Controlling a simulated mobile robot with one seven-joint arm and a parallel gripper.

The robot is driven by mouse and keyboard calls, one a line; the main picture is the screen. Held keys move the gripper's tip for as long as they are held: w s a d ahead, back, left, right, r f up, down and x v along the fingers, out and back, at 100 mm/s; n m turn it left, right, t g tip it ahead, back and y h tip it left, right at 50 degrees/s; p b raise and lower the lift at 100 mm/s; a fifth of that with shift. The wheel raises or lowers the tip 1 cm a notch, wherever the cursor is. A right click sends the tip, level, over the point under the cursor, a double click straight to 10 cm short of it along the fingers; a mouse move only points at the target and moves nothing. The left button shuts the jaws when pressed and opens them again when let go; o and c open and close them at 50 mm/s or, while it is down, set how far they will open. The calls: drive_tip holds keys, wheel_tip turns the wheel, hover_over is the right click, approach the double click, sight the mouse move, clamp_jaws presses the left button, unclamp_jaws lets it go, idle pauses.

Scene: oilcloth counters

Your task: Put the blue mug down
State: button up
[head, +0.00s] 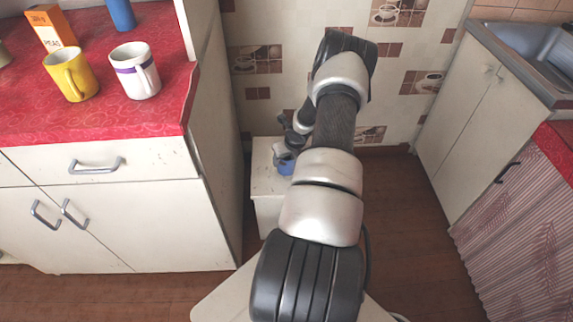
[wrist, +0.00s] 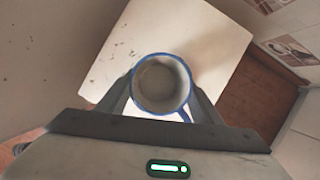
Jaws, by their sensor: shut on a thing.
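The blue mug (wrist: 162,84) is between the fingers of my gripper (wrist: 160,102) in the wrist view. I look down into its open top, with a blue rim and a pale, empty-looking inside; its handle points to the lower right. In the head view a part of the blue mug (head: 286,167) shows beside my gripper (head: 284,154), over or on a low white stand (head: 268,185). My arm hides much of that spot. I cannot tell whether the mug's base touches the stand.
The white stand's bare top also shows in the wrist view (wrist: 122,45). A red counter (head: 30,120) at left holds a yellow mug (head: 72,75), a white mug with a purple band (head: 132,75), an orange box (head: 50,28) and a blue object (head: 121,14). A sink (head: 530,50) is at right.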

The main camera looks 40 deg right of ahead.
wheel_tip(320, 180, down, 2)
drive_tip(key=shift+f, duration=0.1)
drive_tip(key=o, duration=1.3)
drive_tip(key=shift+c, duration=0.2)
drive_tip(key=p+v, duration=0.3)
drive_tip(key=v, duration=0.9)
drive_tip(key=shift+w+a, duration=0.1)
